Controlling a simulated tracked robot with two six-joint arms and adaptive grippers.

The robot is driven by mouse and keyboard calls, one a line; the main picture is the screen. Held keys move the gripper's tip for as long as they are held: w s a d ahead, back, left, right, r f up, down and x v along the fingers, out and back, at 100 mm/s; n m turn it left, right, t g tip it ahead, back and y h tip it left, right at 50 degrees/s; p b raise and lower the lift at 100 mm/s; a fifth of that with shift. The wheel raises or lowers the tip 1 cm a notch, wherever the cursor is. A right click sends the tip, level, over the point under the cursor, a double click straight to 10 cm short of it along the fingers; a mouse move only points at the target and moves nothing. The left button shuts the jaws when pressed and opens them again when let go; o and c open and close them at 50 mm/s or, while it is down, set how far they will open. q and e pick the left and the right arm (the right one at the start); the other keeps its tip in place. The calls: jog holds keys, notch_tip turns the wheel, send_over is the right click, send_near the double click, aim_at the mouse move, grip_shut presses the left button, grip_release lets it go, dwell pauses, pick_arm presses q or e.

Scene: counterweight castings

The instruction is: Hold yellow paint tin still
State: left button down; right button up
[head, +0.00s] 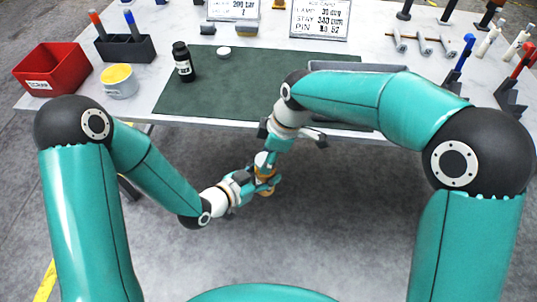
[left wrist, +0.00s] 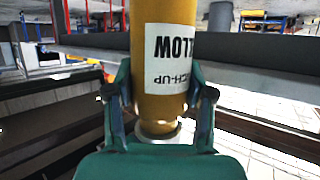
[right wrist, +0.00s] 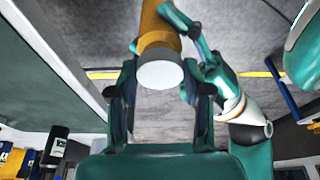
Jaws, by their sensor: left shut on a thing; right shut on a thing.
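The yellow paint tin (left wrist: 165,65) is a narrow yellow cylinder with a white label, its lettering upside down in the left wrist view. My left gripper (left wrist: 158,105) is shut on it, one finger at each side. In the head view the left gripper (head: 262,180) holds the tin in front of the table's near edge, and the tin is mostly hidden by the fingers. In the right wrist view the tin's pale round end (right wrist: 160,74) sits between the fingers of my right gripper (right wrist: 162,92), which is shut on it. The left gripper's fingers show beside the tin there.
The grey table (head: 380,68) carries a green mat (head: 225,85) with a dark bottle (head: 183,62) and a small white disc (head: 223,52). A red bin (head: 52,68), a yellow-topped white tub (head: 119,82) and a dark holder (head: 125,48) stand left. Several tools stand right.

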jog(key=shift+f, duration=0.55)
dwell(0.4)
